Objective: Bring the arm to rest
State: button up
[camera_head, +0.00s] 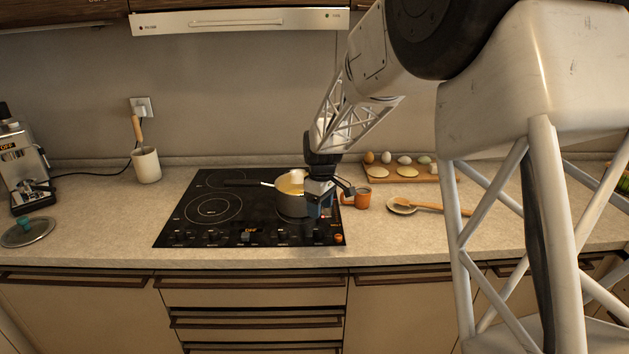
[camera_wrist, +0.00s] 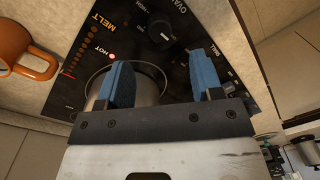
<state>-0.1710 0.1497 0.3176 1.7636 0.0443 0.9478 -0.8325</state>
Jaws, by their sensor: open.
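My gripper (camera_head: 319,207) hangs from my arm over the right part of the black cooktop, just right of and in front of the pot (camera_head: 290,187) in the head view. In the wrist view its two blue fingers (camera_wrist: 162,76) stand wide apart with nothing between them. The pot's rim and side (camera_wrist: 149,88) show behind the left finger there; I cannot tell if they touch. The cooktop's panel (camera_wrist: 168,47) shows lit MELT and HOT marks beside the fingers.
An orange mug (camera_head: 362,198) stands close right of the cooktop (camera_head: 180,220). A spoon rest (camera_head: 401,206) with a wooden spoon and a board (camera_head: 410,178) with several eggs lie farther right. A lid (camera_head: 27,232), coffee machine (camera_head: 20,160) and utensil crock (camera_head: 147,167) are left.

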jog(key=s+d+r+m+t, duration=0.1)
jog(key=s+d+r+m, duration=0.35)
jog(key=s, duration=0.65)
jog(key=s+d+r+m+t, duration=0.1)
jog(key=s+d+r, duration=0.4)
jog(key=s+r, duration=0.45)
jog(key=s+d+f+m, duration=0.1)
jog(key=s+d+m, duration=0.1)
jog(key=s, duration=1)
jog(key=s+d+m+t, duration=0.1)
jog(key=s+m, duration=0.3)
jog(key=s, duration=0.9)
jog(key=shift+d+f, duration=0.4)
jog(key=shift+d, duration=0.35)
jog(key=shift+h, duration=0.3)
